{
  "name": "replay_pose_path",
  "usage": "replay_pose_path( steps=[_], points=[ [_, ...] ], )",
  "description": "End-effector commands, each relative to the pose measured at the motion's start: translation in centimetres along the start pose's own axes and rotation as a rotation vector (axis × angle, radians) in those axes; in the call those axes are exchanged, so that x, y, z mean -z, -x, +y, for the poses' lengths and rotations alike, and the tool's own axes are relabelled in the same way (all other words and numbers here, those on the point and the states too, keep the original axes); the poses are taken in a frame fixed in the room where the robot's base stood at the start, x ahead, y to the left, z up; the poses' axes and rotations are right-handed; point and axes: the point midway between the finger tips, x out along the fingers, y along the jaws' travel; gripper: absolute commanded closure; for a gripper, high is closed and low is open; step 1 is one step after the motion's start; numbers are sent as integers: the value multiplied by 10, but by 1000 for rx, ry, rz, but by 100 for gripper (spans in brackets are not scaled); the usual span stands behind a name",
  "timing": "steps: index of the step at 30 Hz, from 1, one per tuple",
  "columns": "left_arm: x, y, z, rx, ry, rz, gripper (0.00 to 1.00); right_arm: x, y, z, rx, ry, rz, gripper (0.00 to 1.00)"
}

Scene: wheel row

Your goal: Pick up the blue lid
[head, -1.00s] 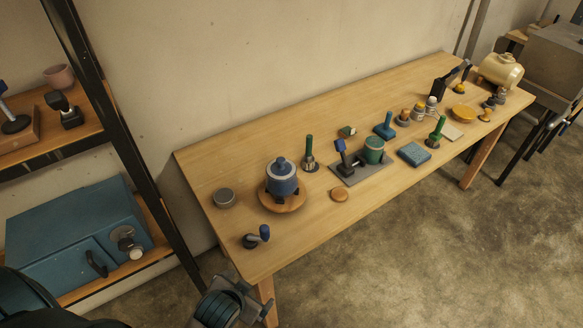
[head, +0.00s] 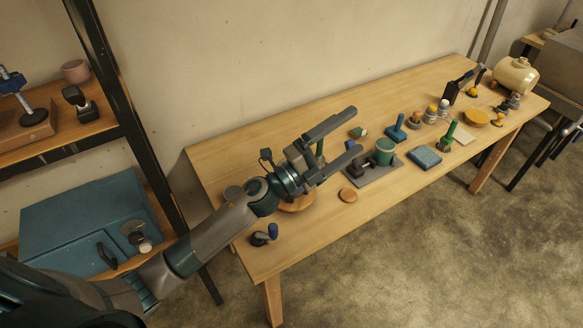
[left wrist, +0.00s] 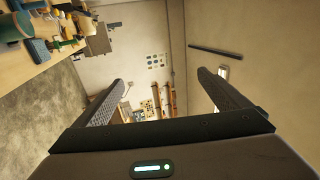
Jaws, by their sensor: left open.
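The blue pot with its blue lid is hidden in the head view behind my left arm. Only part of the round wooden board (head: 298,204) that it stood on a second ago shows below the arm. My left gripper (head: 355,131) is open and looks empty, above the table by the board, with its fingers pointing right and away. In the left wrist view the two spread fingers (left wrist: 162,78) have only the far room between them, and no lid shows there. My right gripper is not in view.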

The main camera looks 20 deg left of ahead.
Motion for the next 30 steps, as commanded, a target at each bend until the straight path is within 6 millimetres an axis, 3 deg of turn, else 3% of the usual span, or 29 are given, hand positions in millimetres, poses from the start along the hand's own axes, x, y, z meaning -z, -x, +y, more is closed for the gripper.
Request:
replay_pose_path(
  steps=[2,6,11,14,19,24,27,30],
  points=[
    [17,-16,-11,-4,-148,157,5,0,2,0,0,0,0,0],
    [44,-27,-9,-55,-405,431,5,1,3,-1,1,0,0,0],
    [44,-19,13,-186,-686,719,5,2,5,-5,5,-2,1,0],
    [24,-5,28,-310,-847,882,5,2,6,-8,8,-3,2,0],
    [-44,29,42,-593,-1080,1112,5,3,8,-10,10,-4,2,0],
    [-124,68,29,-904,-1214,1254,5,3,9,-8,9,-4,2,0],
    [-158,86,15,-1042,-1245,1295,5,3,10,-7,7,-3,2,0],
    [-176,97,6,-1124,-1256,1316,5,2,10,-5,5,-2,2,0]
  ],
)
